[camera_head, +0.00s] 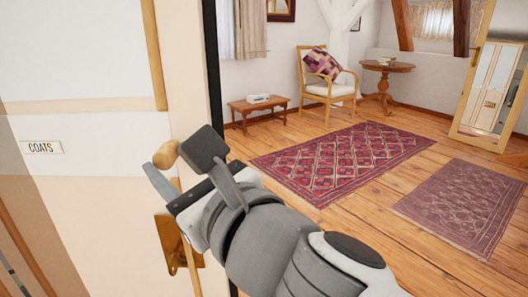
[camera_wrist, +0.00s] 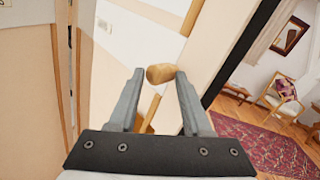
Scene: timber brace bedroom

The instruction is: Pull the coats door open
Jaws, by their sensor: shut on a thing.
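The coats door (camera_head: 95,215) is a cream panelled door at the left of the head view, with a small "COATS" label (camera_head: 43,147) on it. A rounded wooden handle (camera_head: 166,154) stands out near its right side; it also shows in the wrist view (camera_wrist: 160,73). My gripper (camera_head: 176,160) is shut on this handle, with one finger on each side of it, as the wrist view (camera_wrist: 160,78) shows. A brass plate (camera_head: 166,240) sits below, partly hidden by my gripper. I cannot tell whether the door stands slightly ajar.
A dark upright strip (camera_head: 212,75) stands right of the door. Beyond are a low wooden bench (camera_head: 258,107), a chair (camera_head: 325,90) with a patterned cushion, a round table (camera_head: 388,68), and a leaning mirror (camera_head: 490,95). A red rug (camera_head: 340,160) and a purplish rug (camera_head: 465,205) lie on the plank floor.

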